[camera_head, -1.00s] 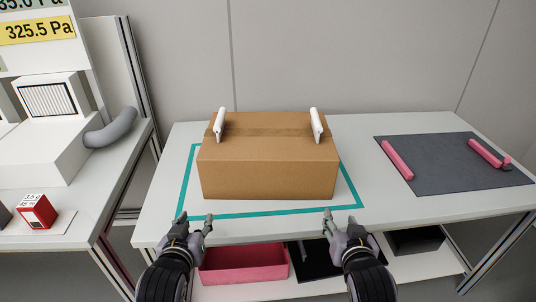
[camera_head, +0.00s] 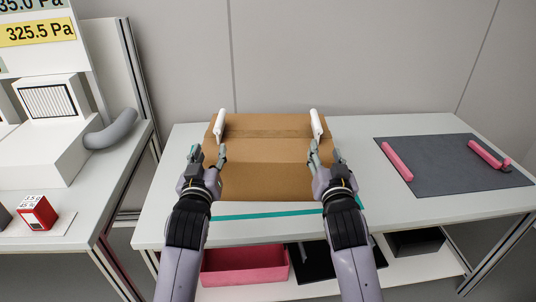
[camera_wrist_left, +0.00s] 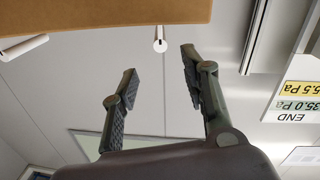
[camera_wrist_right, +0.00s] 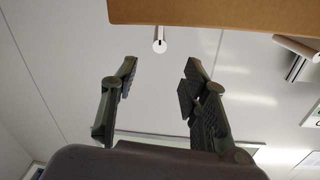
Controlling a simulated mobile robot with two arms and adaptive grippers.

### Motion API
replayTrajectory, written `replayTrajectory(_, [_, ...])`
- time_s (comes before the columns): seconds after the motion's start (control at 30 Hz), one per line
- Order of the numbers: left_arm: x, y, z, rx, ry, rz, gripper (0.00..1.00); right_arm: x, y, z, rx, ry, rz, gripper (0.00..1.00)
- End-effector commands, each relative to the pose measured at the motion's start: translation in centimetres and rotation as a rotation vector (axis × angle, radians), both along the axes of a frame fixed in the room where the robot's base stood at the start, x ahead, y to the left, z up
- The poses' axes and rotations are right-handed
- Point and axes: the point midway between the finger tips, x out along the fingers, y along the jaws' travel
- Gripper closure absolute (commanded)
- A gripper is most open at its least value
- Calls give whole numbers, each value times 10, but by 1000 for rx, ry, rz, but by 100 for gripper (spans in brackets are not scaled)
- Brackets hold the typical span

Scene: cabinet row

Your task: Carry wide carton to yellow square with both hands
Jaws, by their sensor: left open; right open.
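The wide brown carton (camera_head: 268,180) sits on the light table inside a teal outline (camera_head: 265,214). My left gripper (camera_head: 209,153) is open and empty at the carton's left front, short of the left handle. My right gripper (camera_head: 325,155) is open and empty at the right front, short of the right handle. In the left wrist view a white handle (camera_wrist_left: 160,42) shows beyond the open fingers; the right wrist view also shows a handle (camera_wrist_right: 159,42). No yellow square is visible.
A dark grey mat (camera_head: 450,170) with pink bars (camera_head: 396,161) lies at the right of the table. A pink bin (camera_head: 245,265) stands on the shelf below. A side table at left holds a white machine (camera_head: 45,130) and a red box (camera_head: 38,212).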

Motion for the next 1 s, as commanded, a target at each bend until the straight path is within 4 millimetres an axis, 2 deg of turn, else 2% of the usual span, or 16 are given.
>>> replayTrajectory(0.3, [66,0,0,1,1,1,59,66,-1,1,-2,-1,-1,59])
replayTrajectory(0.53, [107,-1,1,1,1,1,59,107,-2,1,-1,0,-1,59])
replayTrajectory(0.7, [125,-1,0,0,0,1,59,124,-2,0,-1,0,-1,59])
replayTrajectory(1.0, [132,-1,0,0,0,1,59,132,-1,0,1,1,0,59])
